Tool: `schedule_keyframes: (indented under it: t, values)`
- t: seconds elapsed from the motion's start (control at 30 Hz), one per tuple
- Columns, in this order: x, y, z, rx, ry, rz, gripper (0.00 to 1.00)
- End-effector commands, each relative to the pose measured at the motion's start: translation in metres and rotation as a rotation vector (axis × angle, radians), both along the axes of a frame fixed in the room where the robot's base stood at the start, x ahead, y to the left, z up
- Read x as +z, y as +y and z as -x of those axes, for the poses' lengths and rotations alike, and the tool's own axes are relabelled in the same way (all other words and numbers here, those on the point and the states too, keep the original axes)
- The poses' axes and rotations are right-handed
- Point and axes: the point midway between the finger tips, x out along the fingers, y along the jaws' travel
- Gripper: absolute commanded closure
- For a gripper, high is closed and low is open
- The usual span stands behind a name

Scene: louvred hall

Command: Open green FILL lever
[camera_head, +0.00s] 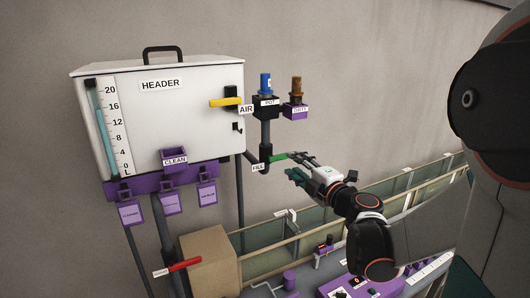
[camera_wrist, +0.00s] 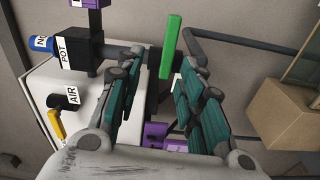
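In the wrist view the green lever (camera_wrist: 171,46) stands upright in the picture near the gap between the two fingertips of my gripper (camera_wrist: 158,62). The gripper is open and nothing is held. I cannot tell whether a finger touches the lever.
The white HEADER tank (camera_head: 175,115) is left, with a yellow AIR lever (camera_head: 226,102). A blue POT bottle (camera_head: 265,84) and a brown bottle (camera_head: 297,87) stand above the pipe. A cardboard box (camera_head: 210,262), red lever (camera_head: 184,265) and long trough (camera_head: 265,264) lie below.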

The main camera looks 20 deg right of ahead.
Motion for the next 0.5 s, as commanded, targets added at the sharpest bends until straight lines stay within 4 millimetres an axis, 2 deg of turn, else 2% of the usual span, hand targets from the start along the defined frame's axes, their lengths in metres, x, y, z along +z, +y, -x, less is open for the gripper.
schedule_keyframes:
  t: [0.03,0.2,0.37,0.5]
  values:
    - [-0.007,-0.009,0.007,-0.017,0.002,0.032,0.65]
    - [-0.015,-0.018,0.013,-0.035,0.008,0.083,0.65]
    - [-0.014,-0.017,0.001,-0.033,0.007,0.083,0.65]
    - [-0.014,-0.016,-0.016,-0.032,0.007,0.082,0.65]
